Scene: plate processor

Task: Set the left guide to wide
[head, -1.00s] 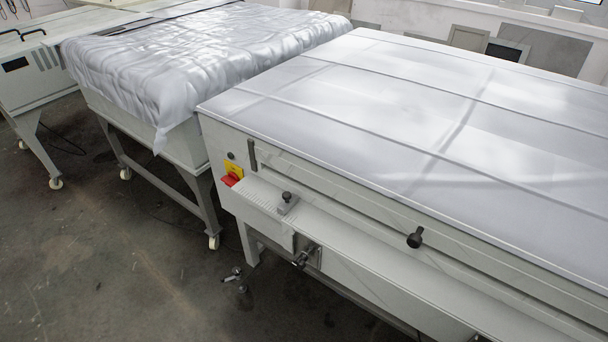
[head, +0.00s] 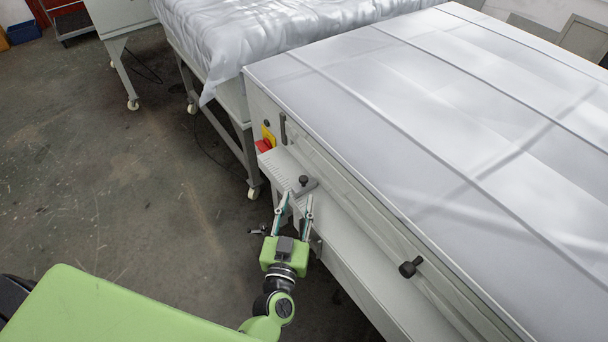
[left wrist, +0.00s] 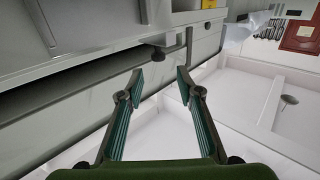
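The left guide (head: 307,186) is a small grey block with a dark knob on top. It sits on the ledge along the machine's near side, close to the machine's left end. My left gripper (head: 298,195) is at the ledge's edge, with its two teal-lined fingers apart and pointing at the guide. Nothing is between the fingers. I cannot tell whether the fingers touch the guide. My right gripper is not in view.
The processor (head: 420,110) has a broad pale top. A second dark knob (head: 409,268) sticks out farther right along its side. A red and yellow switch (head: 266,141) is left of the guide. A cloth-covered table (head: 235,45) stands behind.

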